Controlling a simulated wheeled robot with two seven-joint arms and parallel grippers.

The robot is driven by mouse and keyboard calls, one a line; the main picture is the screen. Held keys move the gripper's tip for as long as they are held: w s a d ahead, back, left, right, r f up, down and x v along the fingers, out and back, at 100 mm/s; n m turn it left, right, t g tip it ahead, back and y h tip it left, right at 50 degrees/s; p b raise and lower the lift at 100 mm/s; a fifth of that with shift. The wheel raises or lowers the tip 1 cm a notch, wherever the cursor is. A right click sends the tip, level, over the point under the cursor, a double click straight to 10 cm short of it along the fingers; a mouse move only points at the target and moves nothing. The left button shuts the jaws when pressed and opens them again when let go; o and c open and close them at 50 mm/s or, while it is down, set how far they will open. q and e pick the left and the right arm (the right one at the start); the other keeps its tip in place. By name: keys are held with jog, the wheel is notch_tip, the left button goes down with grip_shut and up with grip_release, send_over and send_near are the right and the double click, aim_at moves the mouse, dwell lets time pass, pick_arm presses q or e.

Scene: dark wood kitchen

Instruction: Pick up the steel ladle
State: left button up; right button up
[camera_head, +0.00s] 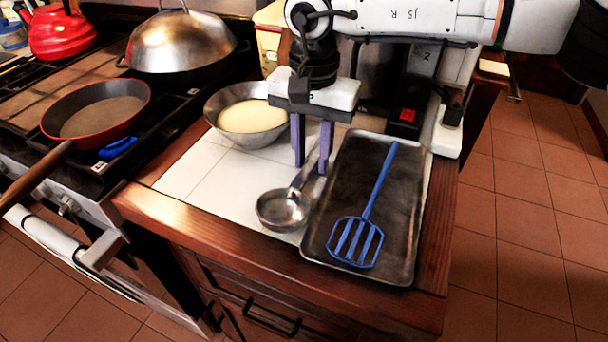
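The steel ladle (281,209) lies on the white tiled counter top, its round bowl toward the front and its handle running up and back to the right. My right gripper (312,170) points down over the handle. Its two purple fingers are apart, and the handle passes at or between their tips; contact cannot be made out. The upper end of the handle is partly hidden by the fingers. My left gripper is not in view.
A dark baking tray (395,225) with a blue slotted turner (357,240) lies just right of the ladle. A metal bowl (216,104) with pale contents stands behind left. The stove at left holds a red-rimmed pan (100,112) and a domed lid (183,42). Tiles left of the ladle are clear.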

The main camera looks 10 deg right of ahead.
aim_at(312, 162)
grip_shut()
notch_tip(312, 162, up, 10)
dwell(0.6)
